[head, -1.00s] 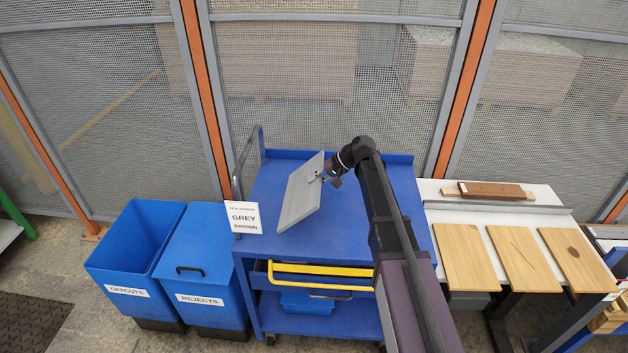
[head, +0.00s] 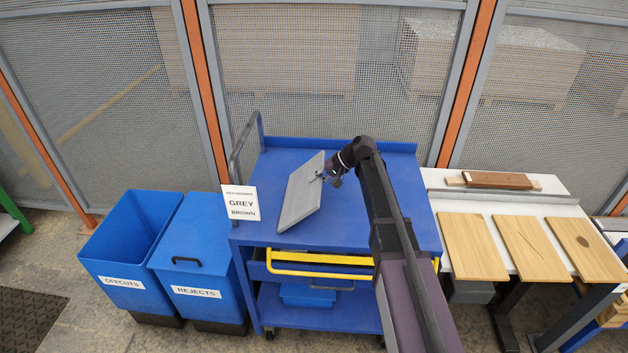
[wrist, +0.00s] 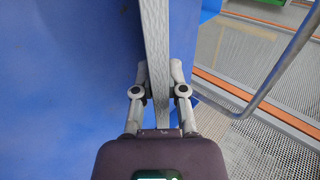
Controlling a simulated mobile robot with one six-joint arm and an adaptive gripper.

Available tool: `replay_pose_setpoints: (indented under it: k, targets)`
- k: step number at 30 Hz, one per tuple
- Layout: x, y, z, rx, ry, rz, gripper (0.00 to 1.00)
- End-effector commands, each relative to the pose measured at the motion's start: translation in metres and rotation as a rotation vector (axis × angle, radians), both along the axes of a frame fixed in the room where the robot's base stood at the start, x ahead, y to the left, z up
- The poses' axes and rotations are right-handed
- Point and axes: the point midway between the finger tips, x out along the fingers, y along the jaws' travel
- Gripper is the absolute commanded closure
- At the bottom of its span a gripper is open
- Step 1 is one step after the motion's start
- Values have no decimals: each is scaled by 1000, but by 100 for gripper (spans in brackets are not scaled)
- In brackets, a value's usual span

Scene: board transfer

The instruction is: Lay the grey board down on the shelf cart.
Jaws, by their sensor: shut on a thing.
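The grey board (head: 299,197) is tilted, held over the left part of the blue top of the shelf cart (head: 375,235). My gripper (head: 323,176) is shut on the board's edge. In the wrist view the board (wrist: 156,45) shows edge-on as a narrow grey strip between the two fingers of my gripper (wrist: 158,80). The cart's blue top (wrist: 70,80) lies beyond it. I cannot tell whether the board's lower edge touches the cart top.
A sign reading GREY and BROWN (head: 241,203) stands at the cart's left front, near the handle rail (head: 238,150). Blue OFFCUTS (head: 120,250) and REJECTS (head: 195,260) bins stand left. A white table (head: 440,190) with several wooden boards stands right. The cart top around the board is bare.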

Motion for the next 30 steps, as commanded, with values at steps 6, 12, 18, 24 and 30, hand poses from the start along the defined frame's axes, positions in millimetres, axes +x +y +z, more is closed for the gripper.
replay_pose_setpoints:
  k: [6, 12, 18, 24, 30]
  targets:
    - [0, 0, 1, 1, 0, 0, 100]
    - [0, 0, 0, 1, 0, -1, 100]
    - [0, -1, -2, 1, 0, -1, 100]
    - [0, -1, -2, 1, 0, -1, 57]
    - [0, -1, -3, 1, 0, -1, 43]
